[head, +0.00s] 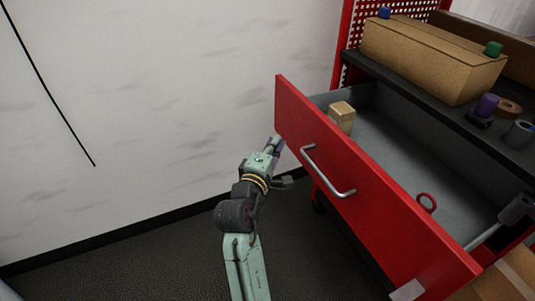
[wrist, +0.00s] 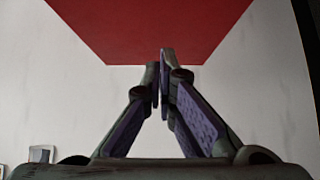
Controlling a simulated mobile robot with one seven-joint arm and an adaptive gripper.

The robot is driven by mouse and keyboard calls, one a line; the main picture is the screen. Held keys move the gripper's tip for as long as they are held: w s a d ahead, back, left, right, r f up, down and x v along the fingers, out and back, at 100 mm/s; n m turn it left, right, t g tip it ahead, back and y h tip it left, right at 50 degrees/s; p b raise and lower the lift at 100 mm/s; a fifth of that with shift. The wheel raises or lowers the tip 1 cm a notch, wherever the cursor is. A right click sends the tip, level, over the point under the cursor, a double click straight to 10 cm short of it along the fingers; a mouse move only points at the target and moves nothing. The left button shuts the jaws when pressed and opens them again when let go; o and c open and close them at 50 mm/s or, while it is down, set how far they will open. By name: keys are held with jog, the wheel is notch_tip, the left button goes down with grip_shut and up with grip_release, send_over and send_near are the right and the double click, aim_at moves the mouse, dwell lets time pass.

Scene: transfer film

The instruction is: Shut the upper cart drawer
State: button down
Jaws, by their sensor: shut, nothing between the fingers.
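The upper cart drawer (head: 385,215) has a red front with a silver bar handle (head: 328,172) and stands pulled well out of the red cart. Its grey inside shows. My gripper (head: 277,142) is at the left end of the drawer front, near its outer face. In the wrist view my gripper (wrist: 160,62) is shut and empty, its fingertips together. The red drawer front (wrist: 150,25) fills the upper middle there, just beyond the tips. I cannot tell whether the tips touch it.
A wooden block (head: 342,117) and a red ring (head: 427,203) lie in the drawer. Above, a dark shelf (head: 440,108) bears a cardboard box (head: 430,60), a purple item (head: 485,108) and a tape roll (head: 508,109). A white wall (head: 160,110) stands at left; dark floor (head: 150,270) is clear.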

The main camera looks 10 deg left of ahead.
jog(key=shift+w+d+p, duration=0.2)
jog(key=shift+w+d, duration=0.3)
jog(key=shift+d, duration=0.3)
jog(key=shift+w+d+p, duration=0.15)
jog(key=shift+w+d, duration=0.35)
jog(key=shift+d, duration=0.3)
